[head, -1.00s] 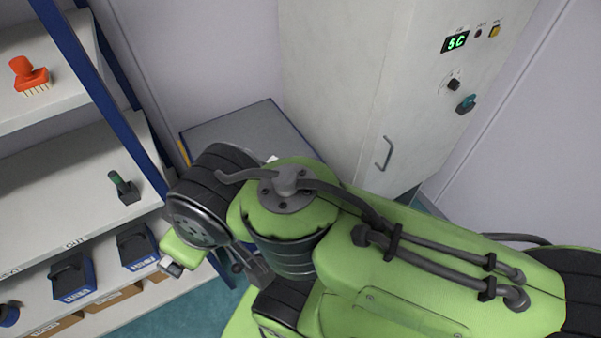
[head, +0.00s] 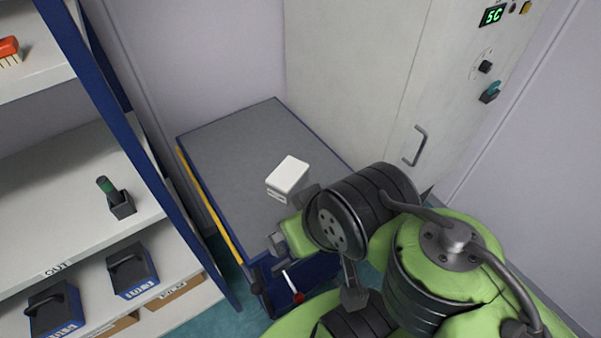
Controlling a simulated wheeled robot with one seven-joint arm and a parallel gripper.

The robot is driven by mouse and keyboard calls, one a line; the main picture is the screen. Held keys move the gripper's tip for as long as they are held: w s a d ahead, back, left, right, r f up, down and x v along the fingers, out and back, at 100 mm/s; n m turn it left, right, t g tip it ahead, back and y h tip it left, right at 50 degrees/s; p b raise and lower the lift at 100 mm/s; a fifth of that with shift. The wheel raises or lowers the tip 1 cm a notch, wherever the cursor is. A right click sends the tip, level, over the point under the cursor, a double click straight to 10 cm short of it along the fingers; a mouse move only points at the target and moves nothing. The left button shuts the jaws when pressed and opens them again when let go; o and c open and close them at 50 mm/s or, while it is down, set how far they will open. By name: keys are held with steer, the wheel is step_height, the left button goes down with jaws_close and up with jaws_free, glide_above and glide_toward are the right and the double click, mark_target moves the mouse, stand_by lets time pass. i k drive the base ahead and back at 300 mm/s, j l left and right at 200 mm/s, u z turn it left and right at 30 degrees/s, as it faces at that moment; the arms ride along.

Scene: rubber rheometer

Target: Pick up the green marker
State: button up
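A dark marker with a green band (head: 106,186) stands slightly tilted in a small dark grey holder (head: 123,205) on the middle shelf at the left. Its lower part is hidden inside the holder. The end of my arm with my gripper (head: 277,243) is right of the shelf rack, in front of the grey-topped cart and well apart from the marker. The gripper's fingers are too small and turned away to show whether they are open or shut.
A blue rack post (head: 130,130) stands between the marker and my arm. A grey cart (head: 235,140) carries a white box (head: 289,175). Blue-fronted bins (head: 133,270) sit on the lower shelf, and an orange brush (head: 8,49) above. A tall cabinet (head: 350,70) stands behind.

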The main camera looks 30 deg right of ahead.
mark_target(103, 182)
steer(key=j+u, duration=0.2)
steer(key=u, duration=0.2)
steer(key=j+u, duration=0.2)
steer(key=u, duration=0.25)
steer(key=j+u, duration=0.2)
steer(key=u, duration=0.2)
steer(key=i+j+u, duration=0.1)
steer(key=u, duration=0.3)
steer(key=i+j+u, duration=0.1)
steer(key=i, duration=0.35)
